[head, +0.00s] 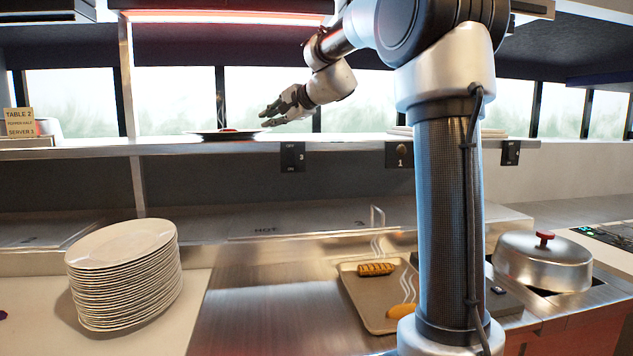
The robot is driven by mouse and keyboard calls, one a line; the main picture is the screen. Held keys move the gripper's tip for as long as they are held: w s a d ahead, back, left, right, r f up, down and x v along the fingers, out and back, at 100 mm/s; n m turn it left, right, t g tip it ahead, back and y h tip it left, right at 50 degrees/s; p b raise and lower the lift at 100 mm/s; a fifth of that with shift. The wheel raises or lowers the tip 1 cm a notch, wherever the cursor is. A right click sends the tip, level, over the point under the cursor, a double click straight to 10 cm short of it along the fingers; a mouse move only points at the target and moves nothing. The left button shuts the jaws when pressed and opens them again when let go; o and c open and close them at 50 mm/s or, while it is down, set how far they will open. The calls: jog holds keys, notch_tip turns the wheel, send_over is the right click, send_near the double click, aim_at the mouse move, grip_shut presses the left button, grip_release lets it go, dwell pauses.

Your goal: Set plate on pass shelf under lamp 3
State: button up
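A dark plate (205,134) with reddish food on it and steam above it rests on the pass shelf (170,147), below a glowing red heat lamp (240,18). My gripper (266,117) is just above and beside the plate's right rim. Its fingers look parted with nothing between them, and it seems clear of the rim.
A stack of white plates (122,245) stands at the lower left. A tray (365,307) with steaming food lies on the steel counter. A domed lid (541,262) sits at right. A Table 2 ticket (19,121) stands at the shelf's left end.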

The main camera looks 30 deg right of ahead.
jog(key=s+d+f+n+g+h, duration=0.1)
jog(key=s+f+n+g, duration=0.2)
jog(key=s+f, duration=0.5)
jog(key=s+d+f+n+g+h, duration=0.1)
jog(key=s+f+n, duration=0.5)
jog(key=s, duration=1.5)
jog(key=s+d+f+n+g+h, duration=0.1)
jog(key=s+f+n+g+h, duration=0.2)
jog(key=s+f, duration=0.8)
jog(key=s+n+g, duration=0.1)
jog(key=s, duration=0.2)
jog(key=shift+s+d+n+g, duration=0.2)
jog(key=shift+d+n+g, duration=0.1)
jog(key=shift+d+g, duration=0.1)
jog(key=shift+r, duration=0.1)
